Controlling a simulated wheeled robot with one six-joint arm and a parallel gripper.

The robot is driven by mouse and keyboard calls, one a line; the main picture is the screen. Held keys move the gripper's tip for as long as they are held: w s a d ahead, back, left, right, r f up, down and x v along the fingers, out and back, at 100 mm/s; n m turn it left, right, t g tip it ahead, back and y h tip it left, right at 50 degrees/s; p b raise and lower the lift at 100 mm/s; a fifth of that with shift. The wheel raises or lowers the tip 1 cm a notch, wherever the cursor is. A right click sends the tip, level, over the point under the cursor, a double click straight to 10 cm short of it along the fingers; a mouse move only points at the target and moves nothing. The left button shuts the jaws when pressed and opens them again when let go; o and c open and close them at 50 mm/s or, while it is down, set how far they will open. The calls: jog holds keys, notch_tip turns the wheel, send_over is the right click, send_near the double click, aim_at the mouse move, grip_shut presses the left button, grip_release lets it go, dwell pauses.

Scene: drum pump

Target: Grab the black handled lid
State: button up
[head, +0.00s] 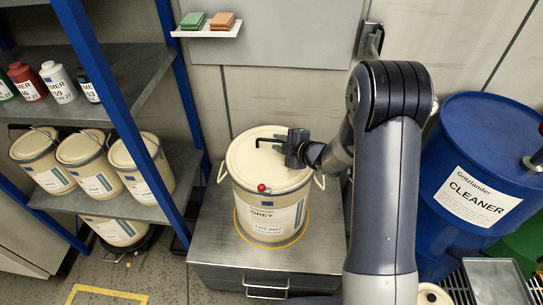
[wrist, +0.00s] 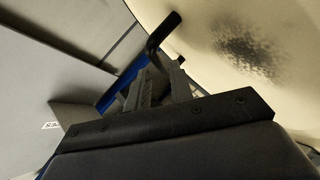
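The cream lid (head: 252,155) sits on a cream drum labelled GREY (head: 274,216). A thin, bent black handle (head: 268,141) rises from its top, and a small red knob (head: 261,188) is near its front edge. My gripper (head: 290,148) comes in from the right, low over the lid, at the right part of the handle. In the wrist view, my gripper's fingers (wrist: 161,78) are close together with the black handle (wrist: 160,36) running in between them. They appear shut on it, though the contact itself is partly hidden. The lid's pale surface (wrist: 235,40) fills the upper right there.
The drum stands on a grey metal cabinet (head: 215,240) against the wall. A blue-framed shelf (head: 110,90) with paint pails is at the left. A blue CLEANER drum (head: 480,130) is at the right. A small white wall shelf (head: 207,31) hangs behind, above the drum.

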aim_at(272, 141)
jog(key=shift+p+x, duration=0.45)
jog(key=shift+x, duration=1.8)
jog(key=shift+s+a, duration=0.15)
jog(key=shift+c, duration=0.5)
grip_shut()
